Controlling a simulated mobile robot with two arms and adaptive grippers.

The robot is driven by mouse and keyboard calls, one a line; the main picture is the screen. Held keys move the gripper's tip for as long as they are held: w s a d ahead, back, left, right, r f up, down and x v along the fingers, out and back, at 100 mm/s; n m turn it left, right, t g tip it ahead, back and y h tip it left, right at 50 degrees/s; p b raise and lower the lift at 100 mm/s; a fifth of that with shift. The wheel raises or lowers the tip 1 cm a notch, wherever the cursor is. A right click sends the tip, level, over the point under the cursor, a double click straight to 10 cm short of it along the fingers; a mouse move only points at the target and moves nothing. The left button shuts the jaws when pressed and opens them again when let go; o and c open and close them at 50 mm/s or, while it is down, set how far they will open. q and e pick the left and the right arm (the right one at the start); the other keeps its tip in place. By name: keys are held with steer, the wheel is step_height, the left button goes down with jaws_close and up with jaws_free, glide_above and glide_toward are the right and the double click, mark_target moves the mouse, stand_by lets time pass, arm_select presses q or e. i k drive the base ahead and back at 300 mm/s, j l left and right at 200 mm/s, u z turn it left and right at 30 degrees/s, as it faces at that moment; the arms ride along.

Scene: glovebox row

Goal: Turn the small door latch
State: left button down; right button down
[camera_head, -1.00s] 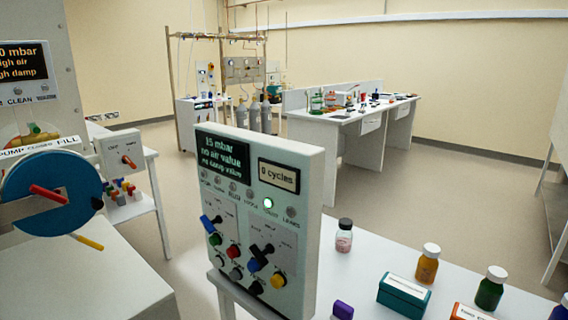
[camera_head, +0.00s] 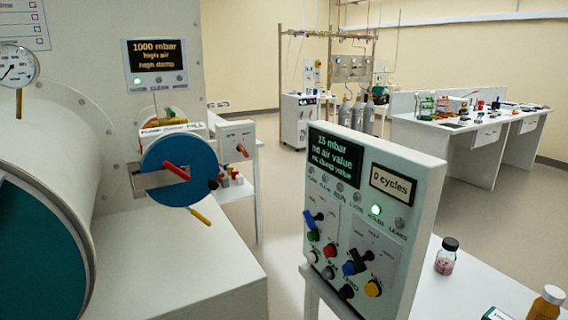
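A small round blue door (camera_head: 158,186) stands on the side of the glovebox at centre left. A red bar-shaped handle (camera_head: 176,171) lies tilted across its face. A yellow handle (camera_head: 201,216) sticks out below its lower edge. I cannot tell for certain which of these is the latch. A dark knob (camera_head: 213,184) shows at the door's right edge. Neither of my grippers shows in the head view.
A large cylinder (camera_head: 70,135) with a teal door (camera_head: 35,260) fills the left. A control panel (camera_head: 428,195) stands at centre right, near a bench with bottles. A white surface (camera_head: 190,275) below the blue door is clear. Open floor (camera_head: 285,200) lies behind.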

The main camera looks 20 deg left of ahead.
mark_target(176, 169)
steer(key=k+j+u, duration=0.15)
steer(key=u, duration=0.95)
